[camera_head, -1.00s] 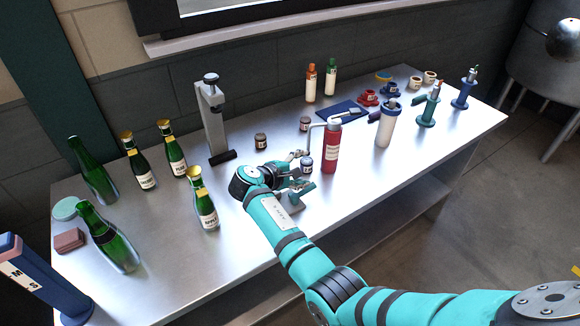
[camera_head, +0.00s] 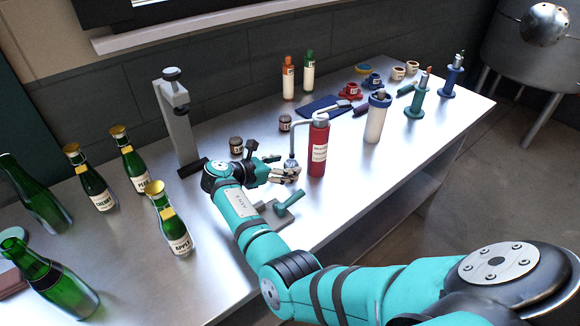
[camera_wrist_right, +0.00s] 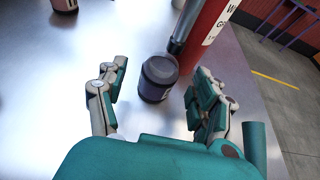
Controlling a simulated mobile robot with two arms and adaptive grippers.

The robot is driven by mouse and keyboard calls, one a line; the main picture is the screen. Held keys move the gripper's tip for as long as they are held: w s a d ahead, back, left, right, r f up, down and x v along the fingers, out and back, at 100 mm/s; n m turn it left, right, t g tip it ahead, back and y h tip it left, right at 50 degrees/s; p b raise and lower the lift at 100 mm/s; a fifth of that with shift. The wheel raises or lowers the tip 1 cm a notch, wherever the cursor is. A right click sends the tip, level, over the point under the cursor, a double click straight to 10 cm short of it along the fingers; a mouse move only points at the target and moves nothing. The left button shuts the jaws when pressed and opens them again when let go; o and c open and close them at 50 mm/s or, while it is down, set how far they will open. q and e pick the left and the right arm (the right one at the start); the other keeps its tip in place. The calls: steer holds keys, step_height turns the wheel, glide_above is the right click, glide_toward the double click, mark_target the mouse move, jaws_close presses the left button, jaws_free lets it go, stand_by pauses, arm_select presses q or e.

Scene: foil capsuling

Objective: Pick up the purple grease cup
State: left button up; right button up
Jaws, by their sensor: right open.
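My right gripper (camera_wrist_right: 158,92) is open, with one finger to each side of the cup. No contact shows; gaps are visible on both sides. In the head view my right gripper (camera_head: 287,168) is low over the bench beside a red bottle, and its fingers hide most of the cup. My left gripper is not in view.
The red bottle (camera_head: 318,150) with a bent grey spout stands close right of the cup. Dark-lidded jars (camera_head: 236,147) (camera_head: 285,123) stand behind. Green bottles (camera_head: 172,225) fill the left; a grey press stand (camera_head: 178,130) is behind.

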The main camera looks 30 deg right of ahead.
steer(key=shift+x, duration=1.2)
steer(key=shift+d, duration=0.25)
jaws_close()
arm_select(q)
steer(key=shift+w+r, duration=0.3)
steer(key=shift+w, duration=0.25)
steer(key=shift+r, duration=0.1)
arm_select(e)
steer(key=shift+r, duration=0.15)
